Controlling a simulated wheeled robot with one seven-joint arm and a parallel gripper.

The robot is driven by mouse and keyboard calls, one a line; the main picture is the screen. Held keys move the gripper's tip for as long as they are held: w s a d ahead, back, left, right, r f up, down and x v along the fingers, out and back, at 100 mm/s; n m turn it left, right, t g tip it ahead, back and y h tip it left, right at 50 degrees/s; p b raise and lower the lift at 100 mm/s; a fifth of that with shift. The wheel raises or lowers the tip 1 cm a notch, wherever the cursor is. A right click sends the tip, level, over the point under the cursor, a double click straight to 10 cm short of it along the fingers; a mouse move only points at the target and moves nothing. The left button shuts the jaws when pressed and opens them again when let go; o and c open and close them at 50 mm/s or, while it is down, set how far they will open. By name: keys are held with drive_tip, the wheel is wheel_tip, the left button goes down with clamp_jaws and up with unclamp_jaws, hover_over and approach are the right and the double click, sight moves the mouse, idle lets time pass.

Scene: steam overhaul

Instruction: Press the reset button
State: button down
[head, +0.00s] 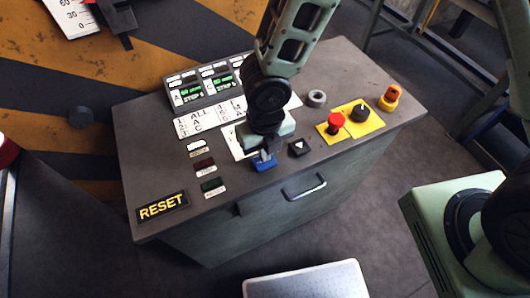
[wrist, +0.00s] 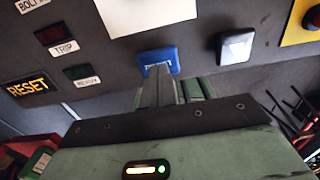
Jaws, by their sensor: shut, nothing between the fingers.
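A blue button (head: 264,163) sits near the front edge of the grey console, left of a black button with a white triangle. In the wrist view the blue button (wrist: 158,56) carries small pale lettering that I cannot read surely. My gripper (head: 265,153) points down at it from above, fingers shut and empty. In the wrist view the fingertips (wrist: 161,72) overlap the button's lower edge; I cannot tell whether they touch it. A black plate with yellow RESET lettering (head: 162,206) lies at the console's front left corner and also shows in the wrist view (wrist: 28,87).
The console top (head: 340,70) also bears a red mushroom button (head: 335,121), a black knob (head: 359,111), an orange-topped switch (head: 390,97), a grey ring (head: 317,98) and small indicator lamps (head: 204,163). A handle (head: 304,187) juts from the front face.

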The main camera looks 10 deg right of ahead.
drive_tip(key=shift+f, duration=0.45)
drive_tip(key=shift+f+b, duration=0.7)
drive_tip(key=shift+f, duration=0.2)
drive_tip(key=shift+s+d+f, duration=0.1)
drive_tip(key=shift+s+f, duration=0.15)
drive_tip(key=shift+f, duration=0.05)
drive_tip(key=shift+r, duration=0.45)
wheel_tip(320, 180, up, 14)
drive_tip(key=p, duration=0.5)
drive_tip(key=shift+w+r, duration=0.2)
